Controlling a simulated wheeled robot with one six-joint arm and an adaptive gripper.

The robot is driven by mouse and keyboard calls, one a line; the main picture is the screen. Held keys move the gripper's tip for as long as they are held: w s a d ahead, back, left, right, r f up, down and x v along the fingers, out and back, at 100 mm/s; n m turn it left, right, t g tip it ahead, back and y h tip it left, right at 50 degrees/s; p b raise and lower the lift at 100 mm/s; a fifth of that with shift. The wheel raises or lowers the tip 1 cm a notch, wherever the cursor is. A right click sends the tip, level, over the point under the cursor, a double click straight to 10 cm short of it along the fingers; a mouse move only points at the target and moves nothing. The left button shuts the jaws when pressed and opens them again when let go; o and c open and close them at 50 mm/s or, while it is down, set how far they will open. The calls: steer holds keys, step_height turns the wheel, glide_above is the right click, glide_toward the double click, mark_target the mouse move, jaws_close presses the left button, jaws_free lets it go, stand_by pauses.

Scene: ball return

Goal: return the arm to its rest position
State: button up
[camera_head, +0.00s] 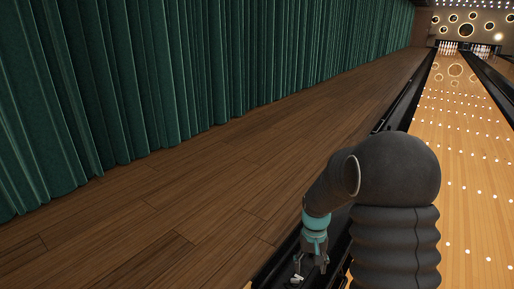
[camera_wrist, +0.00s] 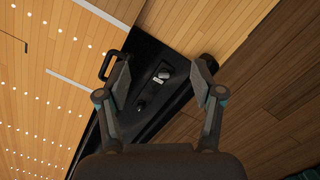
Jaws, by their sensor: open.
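My arm shows in the head view as a dark, ribbed column with a teal wrist section, bent down to the left. My gripper (camera_head: 311,264) hangs at its end, low in the head view, over the black strip beside the lane. In the wrist view my gripper (camera_wrist: 162,75) is open, with its two fingers wide apart and nothing between them. Beyond the fingertips lies a black unit (camera_wrist: 150,52) with a handle (camera_wrist: 106,62) and small fittings on top. I cannot tell whether the fingers touch it.
A wooden lane (camera_head: 455,130) with white dots runs to pins (camera_head: 448,46) at the far end. A black gutter (camera_head: 405,103) borders it. Bare brown floor (camera_head: 200,200) lies left of the arm, up to a green curtain (camera_head: 190,75).

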steer(key=s+r+t+p, duration=0.3)
steer(key=s+r, duration=0.8)
steer(key=r, duration=0.5)
steer(key=s+r+t+p, duration=0.4)
steer(key=s+r, duration=0.8)
steer(key=r, duration=0.3)
steer(key=shift+s+r+p, duration=0.15)
steer(key=shift+r+p, duration=0.2)
steer(key=shift+p, duration=0.1)
steer(key=shift+a, duration=0.1)
steer(key=shift+c, duration=0.3)
